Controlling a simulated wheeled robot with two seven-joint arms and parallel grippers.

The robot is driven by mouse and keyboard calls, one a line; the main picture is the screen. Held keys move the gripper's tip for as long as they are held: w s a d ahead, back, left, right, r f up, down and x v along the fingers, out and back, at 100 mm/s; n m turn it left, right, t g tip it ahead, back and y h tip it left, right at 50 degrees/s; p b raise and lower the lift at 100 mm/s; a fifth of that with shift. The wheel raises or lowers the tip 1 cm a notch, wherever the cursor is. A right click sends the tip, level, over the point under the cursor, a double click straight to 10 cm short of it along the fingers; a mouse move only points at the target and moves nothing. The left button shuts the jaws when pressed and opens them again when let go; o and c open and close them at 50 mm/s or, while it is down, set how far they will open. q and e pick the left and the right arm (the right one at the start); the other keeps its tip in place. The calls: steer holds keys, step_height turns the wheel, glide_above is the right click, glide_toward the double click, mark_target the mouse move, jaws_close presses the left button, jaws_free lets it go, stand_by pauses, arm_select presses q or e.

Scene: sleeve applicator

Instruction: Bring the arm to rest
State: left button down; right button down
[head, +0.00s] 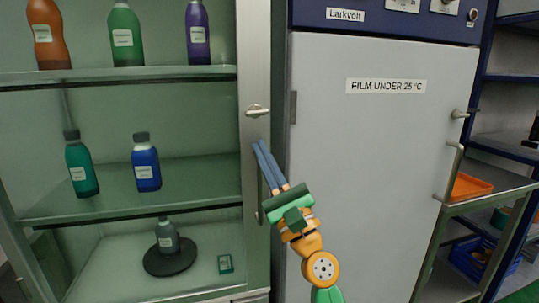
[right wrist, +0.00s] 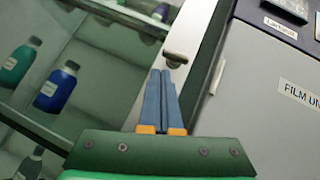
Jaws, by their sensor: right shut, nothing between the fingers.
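My right gripper (head: 264,163) is in the middle of the head view, in front of the glass cabinet's pale door frame (head: 254,60). Its two blue fingers are together with nothing between them. In the right wrist view the fingers (right wrist: 161,85) point up toward a metal latch knob (right wrist: 175,57) on that frame. The same knob (head: 257,111) shows above the fingertips in the head view; I cannot tell whether they touch it, though a gap shows in the picture. My left gripper is in neither view.
The cabinet at left holds several bottles, such as a blue bottle (head: 146,163), on glass shelves (head: 200,176). A grey appliance door (head: 370,150) labelled "FILM UNDER 25 °C" stands at right. Beyond it are a cart with an orange tray (head: 470,187) and dark blue shelving.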

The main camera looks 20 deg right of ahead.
steer(key=shift+v, duration=0.95)
